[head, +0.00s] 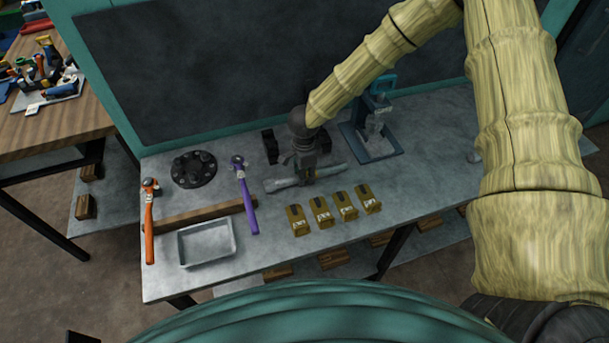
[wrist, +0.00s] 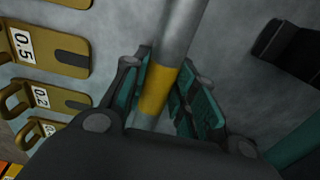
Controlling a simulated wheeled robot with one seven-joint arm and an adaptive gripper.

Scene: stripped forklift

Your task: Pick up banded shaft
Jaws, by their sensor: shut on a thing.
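The banded shaft (wrist: 179,40) is a smooth grey metal rod with a yellow band (wrist: 158,92). In the wrist view it runs between the two teal-padded fingers of my gripper (wrist: 170,95), with the band at the fingers. My gripper is shut on it. In the head view my gripper (head: 305,176) points down at the middle of the grey bench, and the shaft (head: 283,184) lies crosswise beneath it. The lower end of the shaft is hidden behind the gripper body in the wrist view. I cannot tell whether the shaft touches the bench.
A blue press-like stand (head: 375,130) is behind right. The bench's right is mostly clear.

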